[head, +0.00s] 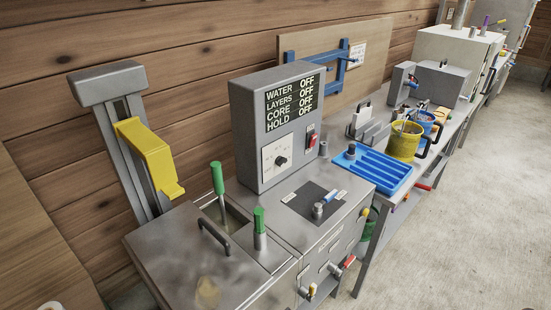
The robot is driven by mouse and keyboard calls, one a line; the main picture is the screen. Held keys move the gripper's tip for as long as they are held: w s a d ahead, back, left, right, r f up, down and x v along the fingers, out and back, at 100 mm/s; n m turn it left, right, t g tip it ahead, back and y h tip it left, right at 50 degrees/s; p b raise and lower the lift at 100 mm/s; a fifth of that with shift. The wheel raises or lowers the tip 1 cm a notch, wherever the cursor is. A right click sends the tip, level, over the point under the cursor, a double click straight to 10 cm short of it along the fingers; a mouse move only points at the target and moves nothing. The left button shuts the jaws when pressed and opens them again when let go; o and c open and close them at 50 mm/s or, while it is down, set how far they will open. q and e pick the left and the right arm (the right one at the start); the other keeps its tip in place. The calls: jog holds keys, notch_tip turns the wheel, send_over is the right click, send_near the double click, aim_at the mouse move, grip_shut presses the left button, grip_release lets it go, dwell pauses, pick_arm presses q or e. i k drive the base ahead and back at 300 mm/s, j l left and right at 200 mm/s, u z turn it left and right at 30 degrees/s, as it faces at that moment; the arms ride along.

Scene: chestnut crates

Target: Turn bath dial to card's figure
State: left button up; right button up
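A black dial (281,160) sits on a white square plate on the front of a grey control box (250,125). The marks around the dial are too small to read. The box's black display (292,100) reads WATER OFF, LAYERS OFF, CORE OFF and HOLD OFF. A red switch (312,136) is to the right of the dial. A white card-like panel (356,55) is on the board behind, but its writing is too small to read, and I cannot tell whether it is the task's card. Neither of my grippers is in view.
The steel bath (165,255) has green-handled levers (216,178) and a lid handle. A yellow bracket (145,150) stands at the left. A blue ribbed tray (372,168) and a yellow bucket (405,142) are on the bench to the right. The concrete floor (450,240) is clear.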

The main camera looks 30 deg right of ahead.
aim_at(280, 161)
jog(key=i+l+z, duration=0.15)
jog(key=l, duration=0.4)
jog(key=i+l+z, duration=0.15)
jog(key=l, duration=0.35)
jog(key=i+l+z, duration=0.15)
jog(key=l, duration=0.35)
jog(key=i+l+z, duration=0.1)
jog(key=i+l, duration=0.2)
jog(key=l, duration=0.2)
jog(key=i+l+z, duration=0.15)
jog(key=l, duration=0.3)
jog(key=i+l+z, duration=0.15)
jog(key=i+l, duration=0.2)
jog(key=u, duration=1.6)
jog(key=k+l, duration=0.35)
